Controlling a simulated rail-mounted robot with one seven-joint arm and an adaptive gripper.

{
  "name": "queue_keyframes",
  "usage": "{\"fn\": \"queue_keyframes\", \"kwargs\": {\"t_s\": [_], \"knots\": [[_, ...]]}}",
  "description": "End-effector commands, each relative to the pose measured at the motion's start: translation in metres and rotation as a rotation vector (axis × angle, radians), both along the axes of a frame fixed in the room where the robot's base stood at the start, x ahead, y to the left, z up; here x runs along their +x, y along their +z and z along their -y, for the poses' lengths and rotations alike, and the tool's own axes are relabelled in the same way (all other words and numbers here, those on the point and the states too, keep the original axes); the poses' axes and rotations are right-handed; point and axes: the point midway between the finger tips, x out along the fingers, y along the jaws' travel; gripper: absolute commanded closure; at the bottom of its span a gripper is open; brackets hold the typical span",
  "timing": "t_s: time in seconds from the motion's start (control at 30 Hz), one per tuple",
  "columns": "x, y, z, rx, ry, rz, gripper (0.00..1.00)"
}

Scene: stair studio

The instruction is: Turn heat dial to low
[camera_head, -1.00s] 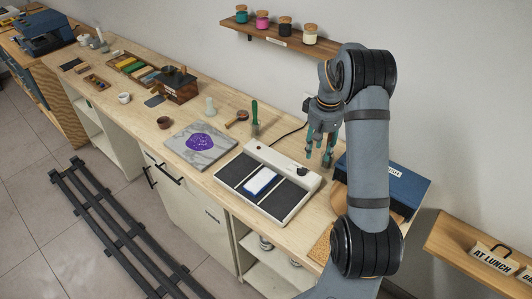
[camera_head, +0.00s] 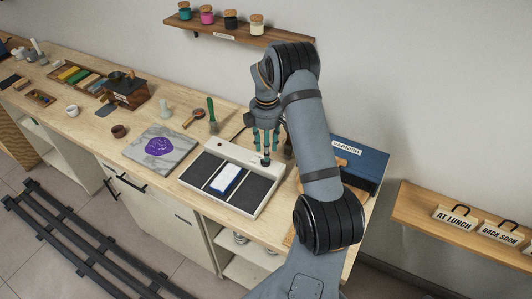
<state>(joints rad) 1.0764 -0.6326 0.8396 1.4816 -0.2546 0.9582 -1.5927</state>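The white device with dark panels (camera_head: 231,150) sits on the counter, and a blue-and-white block (camera_head: 227,181) lies on its middle panel. Its dark heat dial (camera_head: 265,161) is at the right end of the white rear strip. The dial is small and partly covered by my fingers, so its setting cannot be read. My gripper (camera_head: 267,147) points down over that end of the strip, with its teal fingers apart and nothing seen between them. Its fingertips are close to the dial; whether they touch it cannot be told.
A blue box (camera_head: 362,164) stands right of the device, behind my arm. A marbled slab (camera_head: 160,149) with a purple patch lies to the left. A green-handled tool (camera_head: 212,115) stands behind. A shelf of jars (camera_head: 225,33) hangs on the wall above.

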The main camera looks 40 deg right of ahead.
Motion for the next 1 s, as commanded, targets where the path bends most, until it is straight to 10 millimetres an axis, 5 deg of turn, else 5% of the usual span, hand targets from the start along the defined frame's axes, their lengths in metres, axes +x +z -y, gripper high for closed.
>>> {"fn": "queue_keyframes", "kwargs": {"t_s": [0.23,0.6,1.0], "knots": [[0.0,-0.03,-0.001,0.001,0.001,-0.002,0.64],[0.001,-0.037,-0.001,0.0,0.0,0.001,0.64],[0.001,-0.037,-0.001,0.0,0.0,0.001,0.87]]}}
